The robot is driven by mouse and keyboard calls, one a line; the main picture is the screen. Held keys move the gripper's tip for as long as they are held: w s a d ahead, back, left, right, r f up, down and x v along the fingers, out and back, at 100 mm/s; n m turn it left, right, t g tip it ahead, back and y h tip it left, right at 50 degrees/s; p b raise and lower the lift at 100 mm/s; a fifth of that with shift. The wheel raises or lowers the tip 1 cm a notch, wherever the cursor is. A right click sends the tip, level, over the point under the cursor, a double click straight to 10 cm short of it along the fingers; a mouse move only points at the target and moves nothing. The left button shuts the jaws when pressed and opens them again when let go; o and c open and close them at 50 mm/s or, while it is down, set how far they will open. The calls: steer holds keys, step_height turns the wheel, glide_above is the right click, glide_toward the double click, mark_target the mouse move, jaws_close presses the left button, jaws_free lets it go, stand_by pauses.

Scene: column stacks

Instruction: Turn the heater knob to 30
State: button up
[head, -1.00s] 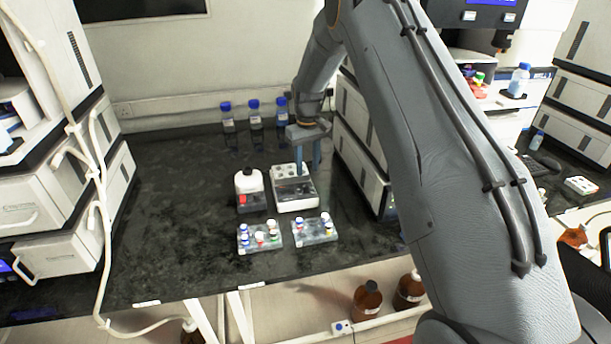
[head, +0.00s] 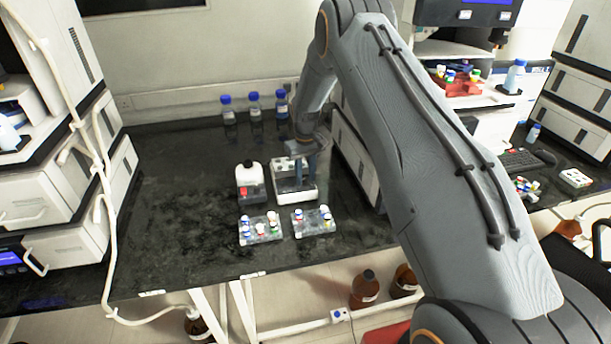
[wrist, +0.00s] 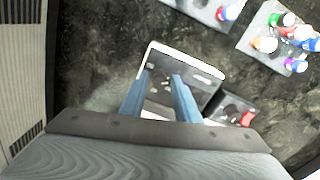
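The heater looks to be the small white block unit (head: 296,196) with round wells in its top, standing on the dark bench. It also shows in the wrist view (wrist: 208,66), below my fingers. My gripper (head: 305,176) is over the rear right part of this unit, pointing down. In the wrist view my two blue fingers (wrist: 162,75) stand apart with nothing held between them. The fingertips overlap the unit's grey top in the picture; I cannot tell if they touch it. The knob and any scale marks are too small or hidden to make out.
Two vial racks (head: 260,230) (head: 313,222) sit in front. Blue-capped bottles (head: 254,115) stand behind. A white cabinet (head: 354,160) is close on the right. The bench left is clear.

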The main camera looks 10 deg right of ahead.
jaws_close()
steer(key=shift+m+b, duration=0.3)
steer(key=shift+b, duration=0.05)
steer(key=m+b, duration=0.4)
steer(key=shift+w+f, duration=0.1)
steer(key=m+b, duration=0.2)
steer(key=m, duration=0.2)
steer(key=shift+m+b, duration=0.9)
steer(key=shift+m, duration=0.7)
steer(key=shift+o, duration=1.8)
jaws_free()
